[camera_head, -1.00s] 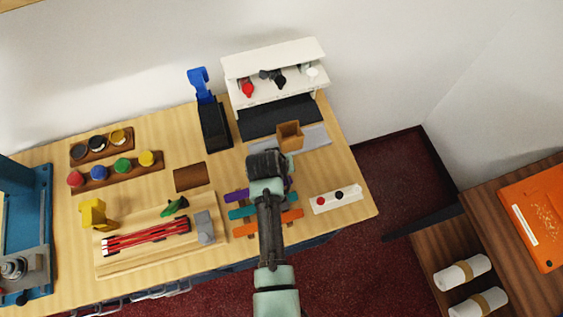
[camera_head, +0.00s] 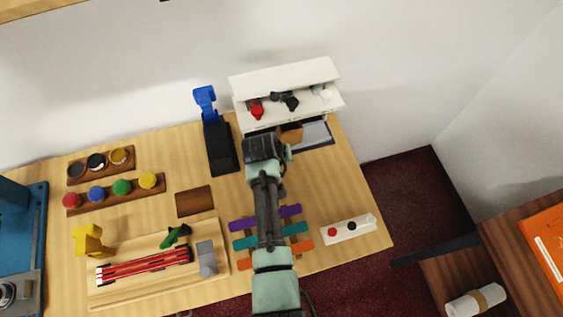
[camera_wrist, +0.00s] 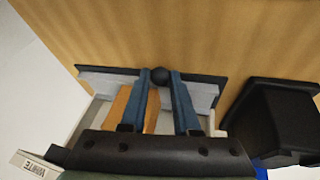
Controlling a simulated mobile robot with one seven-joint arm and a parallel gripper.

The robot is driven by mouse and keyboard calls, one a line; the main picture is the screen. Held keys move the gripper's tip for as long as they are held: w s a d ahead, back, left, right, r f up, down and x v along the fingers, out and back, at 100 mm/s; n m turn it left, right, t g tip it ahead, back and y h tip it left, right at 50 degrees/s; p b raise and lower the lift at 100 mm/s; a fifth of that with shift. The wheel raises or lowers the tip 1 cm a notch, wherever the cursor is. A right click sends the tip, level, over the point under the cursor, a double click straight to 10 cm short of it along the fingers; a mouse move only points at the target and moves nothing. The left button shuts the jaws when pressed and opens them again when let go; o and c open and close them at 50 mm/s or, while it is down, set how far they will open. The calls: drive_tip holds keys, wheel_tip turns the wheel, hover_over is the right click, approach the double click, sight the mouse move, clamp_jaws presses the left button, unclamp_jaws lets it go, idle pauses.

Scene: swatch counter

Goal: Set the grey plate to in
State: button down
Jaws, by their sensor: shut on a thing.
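The grey plate (camera_head: 315,132) lies under the front of the white rack (camera_head: 285,75) in the head view, with a dark strip along its near edge. In the wrist view the plate (camera_wrist: 201,94) shows on both sides of my fingers, edged by a black strip. A round black knob (camera_wrist: 160,76) stands at that edge. My gripper (camera_wrist: 160,85) is shut on the knob, one finger on each side. A brown-orange block (camera_head: 291,134) stands on the plate, beside my gripper. My arm hides the plate's left part in the head view.
A black stand with a blue top (camera_head: 206,98) stands close left of the rack. Purple, teal and orange strips (camera_head: 292,211) lie nearer, partly under my arm. A white strip with dots (camera_head: 347,229) lies right. Bare wood surrounds the brown pad (camera_head: 194,201).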

drive_tip(key=c, duration=0.8)
unclamp_jaws()
drive_tip(key=shift+w+a+r, duration=0.15)
drive_tip(key=shift+w+r, duration=0.05)
drive_tip(key=shift+c, duration=0.2)
drive_tip(key=shift+o, duration=0.9)
drive_tip(key=shift+s, duration=0.1)
drive_tip(key=v, duration=1.2)
drive_tip(key=shift+s+r, duration=0.15)
drive_tip(key=shift+r, duration=0.25)
